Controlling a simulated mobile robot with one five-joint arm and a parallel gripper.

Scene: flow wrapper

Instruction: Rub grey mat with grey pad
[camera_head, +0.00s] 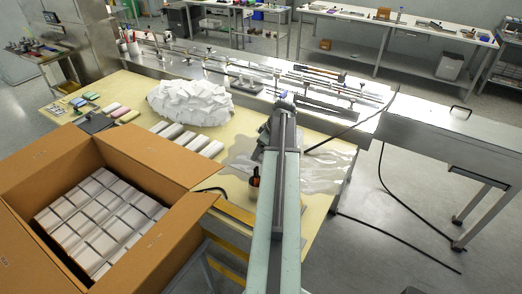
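A dark grey flat square, which looks like the grey mat (96,123), lies on the left part of the cream worktable. My arm reaches from the bottom centre over the table. Its end, with my gripper (268,132), is over the table's right half, well to the right of the dark square. The fingers are too small and partly hidden by the arm, so their opening and any held thing cannot be told.
An open cardboard box (160,254) full of white packs stands at the front left. A white heap (190,101) and a row of white packs (188,138) lie mid-table. Clear film (318,172) covers the right end. The metal machine (330,98) runs along the back.

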